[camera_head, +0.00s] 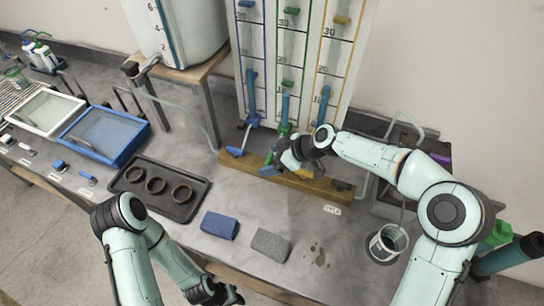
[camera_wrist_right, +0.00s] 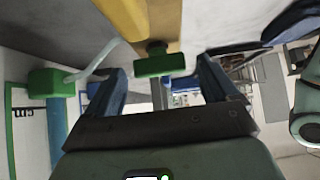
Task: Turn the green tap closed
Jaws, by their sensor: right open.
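The green tap (camera_wrist_right: 160,60) shows in the right wrist view as a green handle on a dark stem, below a wooden bar (camera_head: 240,163). My right gripper (camera_wrist_right: 160,85) is open, with one finger on either side of the green handle in that picture. I cannot tell whether the fingers touch it. In the head view my right gripper (camera_head: 285,161) is over the bar and hides the tap handle. The green fitting (camera_head: 283,127) above it shows at the foot of the middle tube. My left gripper (camera_head: 220,294) is low at the bottom edge; its fingers are unclear.
A blue tap handle (camera_head: 235,152) is left of my right gripper on the bar. A scale panel (camera_head: 345,70) stands behind. A dark tray (camera_head: 190,206) with rings, a blue block (camera_head: 219,225), a grey block (camera_head: 270,245) and a white cup (camera_head: 386,244) lie nearer.

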